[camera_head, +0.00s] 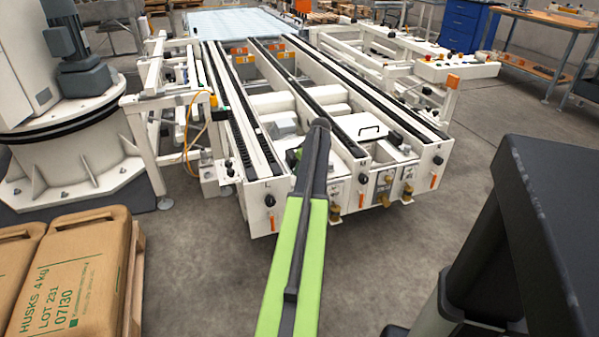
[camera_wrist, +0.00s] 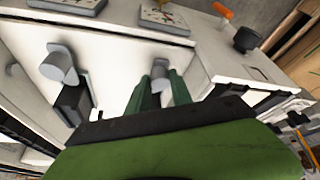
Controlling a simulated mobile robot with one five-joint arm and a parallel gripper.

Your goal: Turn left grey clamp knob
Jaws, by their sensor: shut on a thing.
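In the wrist view, my gripper (camera_wrist: 159,84) has its two green fingers on either side of a grey clamp knob (camera_wrist: 160,69) and is shut on it. The knob stands at a pale panel (camera_wrist: 115,50), and its lower part is hidden between the fingers. A second grey knob (camera_wrist: 61,64) on a dark block stands apart to the left, with nothing touching it. In the head view, my arm covers the place where the gripper works, so neither the grip nor the knobs can be made out there.
Brown sacks (camera_head: 75,270) stand on a pallet at the lower left. A black knob (camera_wrist: 246,39) and an orange handle (camera_wrist: 222,10) lie beyond the gripper at upper right.

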